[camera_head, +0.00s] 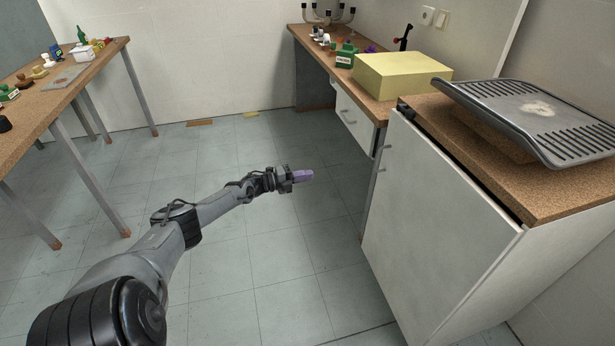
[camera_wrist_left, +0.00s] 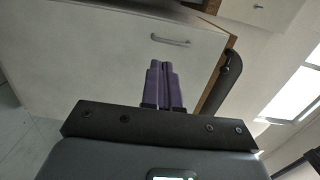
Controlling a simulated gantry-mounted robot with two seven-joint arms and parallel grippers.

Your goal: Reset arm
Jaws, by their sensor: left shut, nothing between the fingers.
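My left gripper (camera_head: 303,176) is stretched out over the open floor in the head view, with its purple fingers pointing right toward the white cabinet. In the left wrist view the two purple fingers (camera_wrist_left: 164,84) are close together with nothing between them. Behind them is a white cabinet front with a metal handle (camera_wrist_left: 170,40). I cannot tell how far the fingertips are from that front. My right gripper does not show in either view.
A white cabinet (camera_head: 430,225) with a cork top stands at the right, bearing a grey slotted tray (camera_head: 540,120). A cork-topped table (camera_head: 45,110) with small items stands left. The floor (camera_head: 240,240) between is clear.

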